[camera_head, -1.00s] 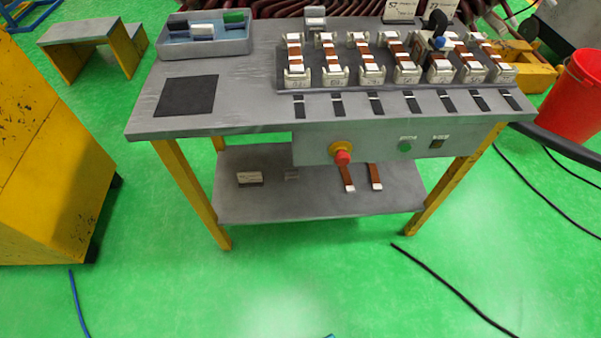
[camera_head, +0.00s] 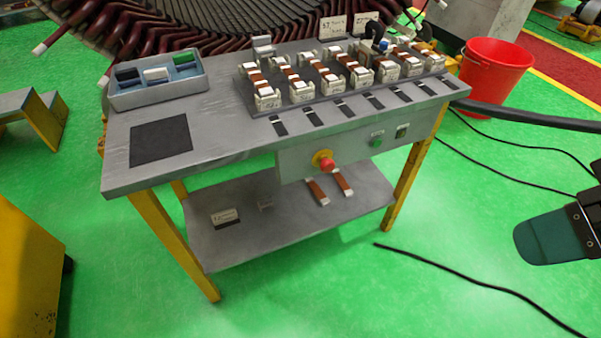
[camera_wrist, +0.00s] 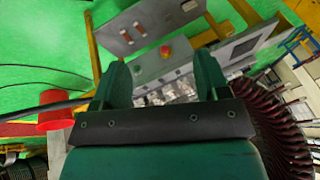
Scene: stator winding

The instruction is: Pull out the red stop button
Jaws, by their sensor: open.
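The red stop button (camera_head: 327,165) sits on a yellow collar on the front panel (camera_head: 292,166) under the tabletop of the grey workbench. It also shows in the wrist view (camera_wrist: 165,50), where the picture is turned over. My gripper (camera_wrist: 160,75) is open in the wrist view, with two green fingers apart and nothing between them. The button appears beyond the fingertips, roughly between them, and nothing touches it. In the head view, a green part of my gripper (camera_head: 556,238) shows at the right edge, well apart from the bench. Whether the button is pressed in cannot be told.
A green button (camera_head: 376,141) and a dark switch (camera_head: 402,131) sit right of the stop button. The tabletop (camera_head: 221,98) carries a blue-grey tray (camera_head: 158,95) and several coil blocks. A red bucket (camera_head: 495,80) and black cables lie right.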

